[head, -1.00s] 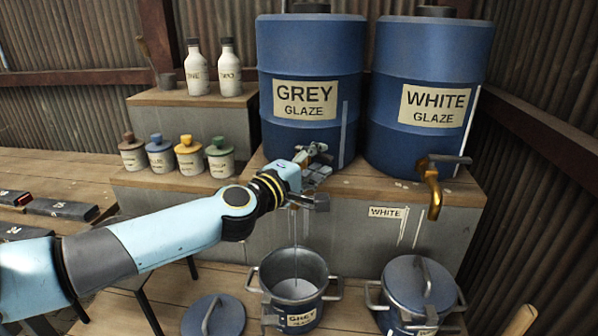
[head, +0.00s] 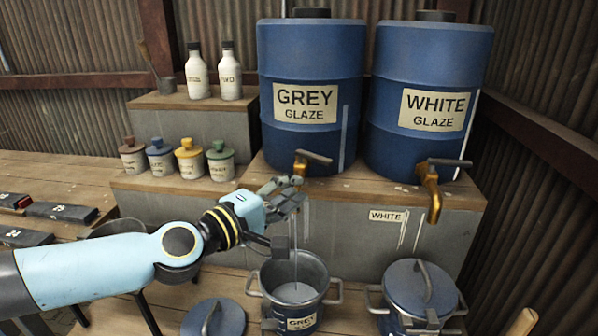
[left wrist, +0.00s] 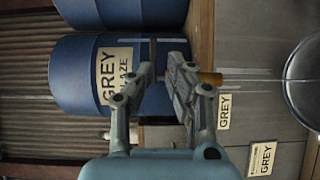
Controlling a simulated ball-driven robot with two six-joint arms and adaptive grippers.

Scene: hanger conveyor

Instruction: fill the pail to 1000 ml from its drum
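The blue grey-glaze drum (head: 310,60) stands on a wooden-topped ledge. Its brass tap (head: 300,167) has a dark lever (head: 316,157) pointing right. A thin stream (head: 296,235) runs down to the open grey pail (head: 305,307). Grey glaze (head: 295,292) shows inside the pail; I cannot read its level in ml. My left gripper (head: 290,193) is just below and left of the tap, empty. In the left wrist view the gripper's (left wrist: 155,85) fingers are apart, with the lever and brass tap (left wrist: 208,79) beyond them. My right gripper is not in view.
The white-glaze drum (head: 425,60) and its tap (head: 432,190) stand at right, above a lidded pail (head: 420,290). A loose blue lid (head: 213,318) lies left of the grey pail. Small jars (head: 190,158) and two bottles (head: 230,75) stand at left.

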